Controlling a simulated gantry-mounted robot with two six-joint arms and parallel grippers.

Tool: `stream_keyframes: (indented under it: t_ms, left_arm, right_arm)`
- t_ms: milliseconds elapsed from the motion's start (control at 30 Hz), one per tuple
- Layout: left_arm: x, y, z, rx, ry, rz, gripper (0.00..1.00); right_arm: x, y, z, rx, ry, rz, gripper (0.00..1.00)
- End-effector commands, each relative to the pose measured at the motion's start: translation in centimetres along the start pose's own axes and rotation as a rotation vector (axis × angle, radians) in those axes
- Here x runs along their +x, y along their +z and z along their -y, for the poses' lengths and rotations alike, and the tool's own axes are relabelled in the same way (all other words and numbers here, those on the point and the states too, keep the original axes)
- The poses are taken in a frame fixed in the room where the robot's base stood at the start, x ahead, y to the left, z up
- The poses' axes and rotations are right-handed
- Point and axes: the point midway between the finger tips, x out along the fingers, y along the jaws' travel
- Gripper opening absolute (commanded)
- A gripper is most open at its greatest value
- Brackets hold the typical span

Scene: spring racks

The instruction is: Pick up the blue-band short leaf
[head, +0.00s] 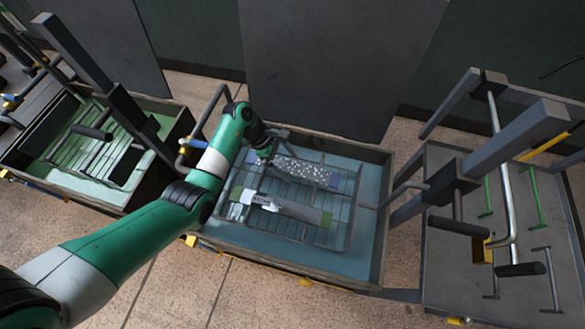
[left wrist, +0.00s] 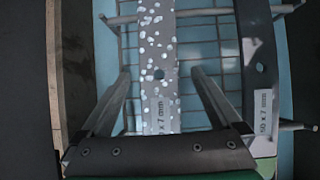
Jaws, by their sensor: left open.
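The blue-band leaf (head: 300,172) is a flat grey strip with white speckles and a blue-violet band at its right end. It lies on a wire rack (head: 238,180) in the middle tray. My left gripper (head: 264,158) is over its left part, open. My right gripper is not in view.
A green-banded leaf (head: 290,208) lies beside it, nearer on the rack; its dark strip also shows in the left wrist view (left wrist: 257,45). The tray has raised walls (head: 378,225). A second tray (head: 60,180) stands left, and a grey cart with posts (head: 430,270) right.

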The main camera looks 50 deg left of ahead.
Motion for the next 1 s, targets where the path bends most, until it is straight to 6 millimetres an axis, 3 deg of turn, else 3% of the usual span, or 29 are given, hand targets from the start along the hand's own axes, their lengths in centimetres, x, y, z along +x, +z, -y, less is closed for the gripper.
stream_keyframes:
  t_ms: [233, 767, 1000]
  left_arm:
    - [0.23, 0.05, -0.05, 0.001, 0.002, 0.0, 0.96]
    - [0.2, 0.05, -0.04, 0.001, 0.001, 0.001, 0.01]
    - [0.07, 0.18, -0.14, 0.003, 0.004, 0.003, 0.0]
  right_arm:
    - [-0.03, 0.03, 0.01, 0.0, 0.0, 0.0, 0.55]
    - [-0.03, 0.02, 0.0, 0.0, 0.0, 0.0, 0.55]
    - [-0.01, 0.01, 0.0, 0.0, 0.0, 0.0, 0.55]
